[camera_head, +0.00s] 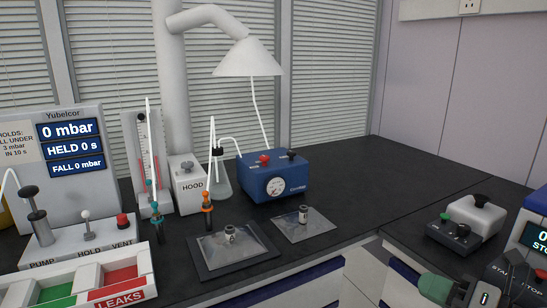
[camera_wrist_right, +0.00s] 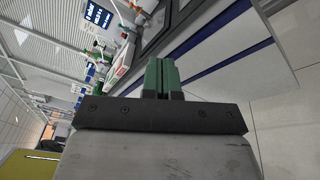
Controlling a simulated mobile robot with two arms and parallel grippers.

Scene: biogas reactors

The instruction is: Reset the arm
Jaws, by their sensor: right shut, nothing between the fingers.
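My right gripper (camera_head: 430,286) shows at the bottom right of the head view, in front of the bench and below the edge of the worktop. Its green fingers are together, with nothing between them. In the right wrist view the green fingers (camera_wrist_right: 161,76) also stand side by side and closed. They appear clear of the bench. My left gripper is in neither view.
The black bench (camera_head: 345,177) carries a blue pump box (camera_head: 273,178), a flask (camera_head: 220,183), two pouches with small cylinders, a Yubelcor display unit (camera_head: 70,165) and a red-green tray (camera_head: 150,290). A grey-white device (camera_head: 474,217) stands at right. Floor beside the bench (camera_wrist_right: 290,125) is clear.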

